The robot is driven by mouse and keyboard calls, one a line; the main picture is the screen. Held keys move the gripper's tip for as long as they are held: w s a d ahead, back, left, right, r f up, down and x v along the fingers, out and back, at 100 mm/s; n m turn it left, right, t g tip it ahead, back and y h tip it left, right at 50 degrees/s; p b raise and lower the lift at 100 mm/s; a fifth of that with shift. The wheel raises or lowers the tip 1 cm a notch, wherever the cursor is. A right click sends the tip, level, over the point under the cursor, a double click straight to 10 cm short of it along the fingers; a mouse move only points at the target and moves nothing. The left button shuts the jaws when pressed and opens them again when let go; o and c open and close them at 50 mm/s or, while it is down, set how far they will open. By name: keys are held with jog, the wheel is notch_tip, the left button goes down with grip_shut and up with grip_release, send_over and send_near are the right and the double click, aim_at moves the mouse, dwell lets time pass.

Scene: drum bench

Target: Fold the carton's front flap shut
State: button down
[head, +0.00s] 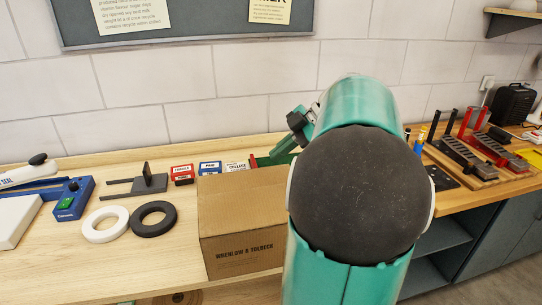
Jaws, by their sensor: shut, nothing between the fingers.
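The brown cardboard carton (238,215) stands on the wooden bench in the middle of the head view, with dark lettering on its front face. Its left top part shows as a flat brown surface. My arm hides its right side, so I cannot make out the front flap or its angle. My gripper (298,123) shows as a small dark part beyond the carton's back edge, left of my teal arm. It is shut and empty. Its fingertips are too small and partly hidden to make out clearly.
Small labelled red, blue and white blocks (210,168) stand behind the carton. A white ring (105,224) and a black ring (153,219) lie to its left, near a blue sealer (73,199). Racks with upright handles (470,152) stand at the right.

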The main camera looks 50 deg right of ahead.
send_over(259, 189)
jog(key=s+a, duration=0.1)
notch_tip(259, 189, down, 6)
jog(key=shift+r, duration=0.2)
jog(key=f, duration=0.2)
jog(key=shift+w+d+f, duration=0.3)
jog(key=shift+f, duration=0.5)
jog(key=shift+w+d+f+m+g+y, duration=0.2)
jog(key=shift+w+f+m+g+y, duration=0.15)
jog(key=shift+f+g, duration=0.25)
jog(key=shift+f, duration=0.1)
jog(key=shift+r, duration=0.85)
jog(key=shift+r, duration=0.15)
